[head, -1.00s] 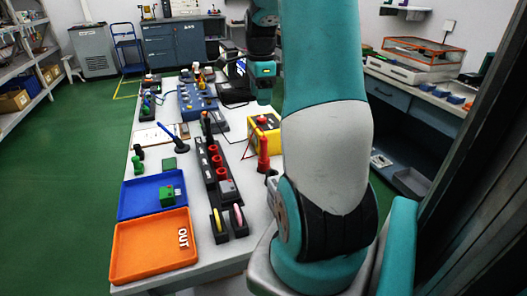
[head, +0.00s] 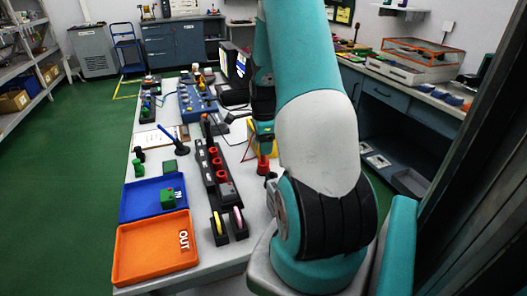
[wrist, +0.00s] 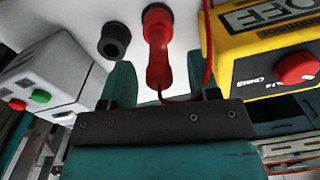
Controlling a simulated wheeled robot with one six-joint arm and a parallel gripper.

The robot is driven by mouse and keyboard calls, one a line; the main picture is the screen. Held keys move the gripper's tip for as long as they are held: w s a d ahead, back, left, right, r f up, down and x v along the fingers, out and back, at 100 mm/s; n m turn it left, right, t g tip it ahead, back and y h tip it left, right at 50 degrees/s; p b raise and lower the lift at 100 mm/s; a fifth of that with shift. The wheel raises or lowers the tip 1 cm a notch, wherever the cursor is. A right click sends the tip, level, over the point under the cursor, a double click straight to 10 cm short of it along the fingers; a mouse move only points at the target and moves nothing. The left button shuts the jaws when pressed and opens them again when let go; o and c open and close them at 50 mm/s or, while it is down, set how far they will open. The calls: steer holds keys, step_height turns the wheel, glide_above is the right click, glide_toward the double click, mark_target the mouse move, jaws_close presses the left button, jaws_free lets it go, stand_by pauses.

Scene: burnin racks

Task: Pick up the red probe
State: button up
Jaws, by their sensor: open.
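The red probe (head: 263,166) stands upright on the table beside the yellow meter (head: 252,146). In the wrist view the red probe (wrist: 158,48) shows between the two teal fingers, with a gap on each side, and a red lead runs from it. My gripper (wrist: 160,75) is open and empty around the probe's near end. The yellow meter (wrist: 240,50) is close to the right finger, with a display and a red knob.
A black round piece (wrist: 114,40) is close to the left finger. A white box (wrist: 55,75) with green and red buttons is at the left of the wrist view. A black rack (head: 212,180) with red parts, a blue tray (head: 128,205) and an orange tray (head: 140,255) lie left.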

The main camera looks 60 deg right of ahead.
steer(key=shift+f, duration=1.3)
steer(key=c, duration=1)
steer(key=shift+r, duration=0.15)
